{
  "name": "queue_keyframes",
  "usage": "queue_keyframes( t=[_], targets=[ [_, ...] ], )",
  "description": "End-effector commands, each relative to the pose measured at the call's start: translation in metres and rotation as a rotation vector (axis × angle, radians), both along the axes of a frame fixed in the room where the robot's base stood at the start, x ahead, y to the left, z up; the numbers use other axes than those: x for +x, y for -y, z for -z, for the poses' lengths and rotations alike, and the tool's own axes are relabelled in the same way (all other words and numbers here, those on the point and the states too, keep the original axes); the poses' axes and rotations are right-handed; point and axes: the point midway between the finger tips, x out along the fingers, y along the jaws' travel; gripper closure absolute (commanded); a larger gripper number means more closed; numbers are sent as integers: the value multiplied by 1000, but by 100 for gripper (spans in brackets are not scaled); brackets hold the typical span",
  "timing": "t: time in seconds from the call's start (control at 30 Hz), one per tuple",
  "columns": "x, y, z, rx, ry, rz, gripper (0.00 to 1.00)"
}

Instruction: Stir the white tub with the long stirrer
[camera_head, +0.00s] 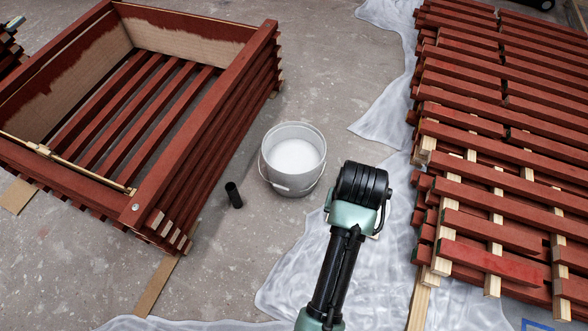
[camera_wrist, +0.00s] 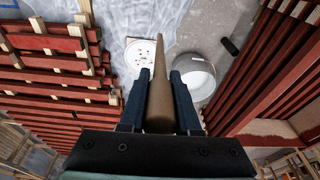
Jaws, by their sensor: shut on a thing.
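The white tub (camera_head: 292,158) stands upright on the concrete floor in the head view, with pale contents and a wire handle. It also shows in the wrist view (camera_wrist: 208,86), right of centre and partly behind a finger. My gripper (camera_wrist: 160,88) is shut on the long stirrer (camera_wrist: 162,75), a brown stick that runs up the wrist picture past the tub's left side. The stirrer does not appear over the tub's mouth. In the head view my arm is right of the tub, and its links hide the fingers and stirrer.
A red slatted crate (camera_head: 190,130) stands left of the tub, and stacked red battens (camera_head: 500,160) lie right. A small black cylinder (camera_head: 233,194) is near the tub. A white disc with red spots (camera_wrist: 144,55) lies beside the tub. Plastic sheeting (camera_head: 285,275) covers some floor.

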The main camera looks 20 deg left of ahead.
Motion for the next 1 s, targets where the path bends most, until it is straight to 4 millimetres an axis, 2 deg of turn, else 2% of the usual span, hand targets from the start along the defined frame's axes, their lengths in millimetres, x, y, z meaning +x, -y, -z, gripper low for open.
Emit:
queue_keyframes(
  t=[0.03, 1.0],
  targets=[
    [-1, 0, -8, 0, 0, 0, 100],
    [-14, 0, -72, 0, 0, -1, 100]
  ],
)
